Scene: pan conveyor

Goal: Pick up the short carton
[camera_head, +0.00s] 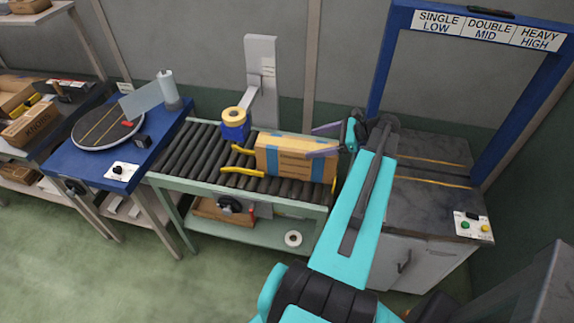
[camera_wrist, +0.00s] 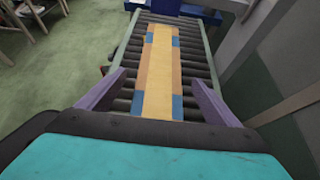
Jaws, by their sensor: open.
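A brown carton (camera_head: 293,161) with blue corner bands lies on the roller conveyor (camera_head: 180,160). In the wrist view the carton (camera_wrist: 158,75) runs lengthwise away from me, with a pale strip down its middle. My gripper (camera_head: 322,140) is at the carton's right end. Its purple fingers stand apart, one at the far side and one by the near side in the head view. In the wrist view my gripper (camera_wrist: 158,92) has a finger on each side of the carton's near end, with visible gaps. Whether the fingers reach below its top is hard to tell.
Yellow guides (camera_head: 243,171) flank the carton's left end. A blue table with a round turntable (camera_head: 108,122) is at left. A dark-topped cabinet (camera_head: 430,215) under a blue frame (camera_head: 380,65) is at right.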

